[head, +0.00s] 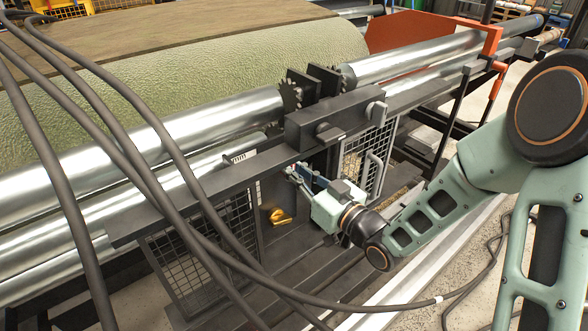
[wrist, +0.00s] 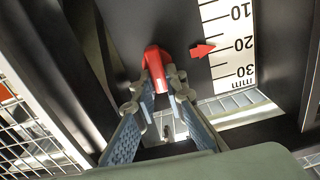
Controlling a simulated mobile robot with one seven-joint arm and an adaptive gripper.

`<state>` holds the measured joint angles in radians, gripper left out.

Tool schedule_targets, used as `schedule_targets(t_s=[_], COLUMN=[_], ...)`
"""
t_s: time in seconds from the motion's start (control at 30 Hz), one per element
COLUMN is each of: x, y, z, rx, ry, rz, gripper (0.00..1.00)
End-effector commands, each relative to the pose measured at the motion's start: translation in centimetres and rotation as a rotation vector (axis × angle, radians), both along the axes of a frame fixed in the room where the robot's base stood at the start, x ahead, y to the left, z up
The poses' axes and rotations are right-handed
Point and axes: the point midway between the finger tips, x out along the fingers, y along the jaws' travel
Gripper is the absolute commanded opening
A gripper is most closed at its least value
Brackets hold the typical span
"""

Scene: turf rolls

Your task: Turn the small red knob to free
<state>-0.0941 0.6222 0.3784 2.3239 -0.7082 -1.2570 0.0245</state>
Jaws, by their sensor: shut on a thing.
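The small red knob (wrist: 154,58) sticks out from a dark panel in the upper middle of the wrist view. My gripper (wrist: 160,84) is shut on the red knob, with one finger on each side of it. The fingers cover part of the knob's sides. In the head view, my gripper (head: 296,173) is at the machine's side, below the dark beam, and the knob cannot be made out there.
Mesh guards (head: 365,160) flank the space. Dark hoses (head: 150,185) cross the left foreground.

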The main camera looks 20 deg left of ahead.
Motion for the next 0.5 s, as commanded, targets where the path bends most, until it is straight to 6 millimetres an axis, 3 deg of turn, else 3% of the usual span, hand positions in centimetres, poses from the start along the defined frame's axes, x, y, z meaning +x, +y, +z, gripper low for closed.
schedule_targets(t_s=[0.5], x=[0.47], y=[-0.32], z=[-0.10], rx=[0.183], ry=[0.357], rz=[-0.002], gripper=[0.00])
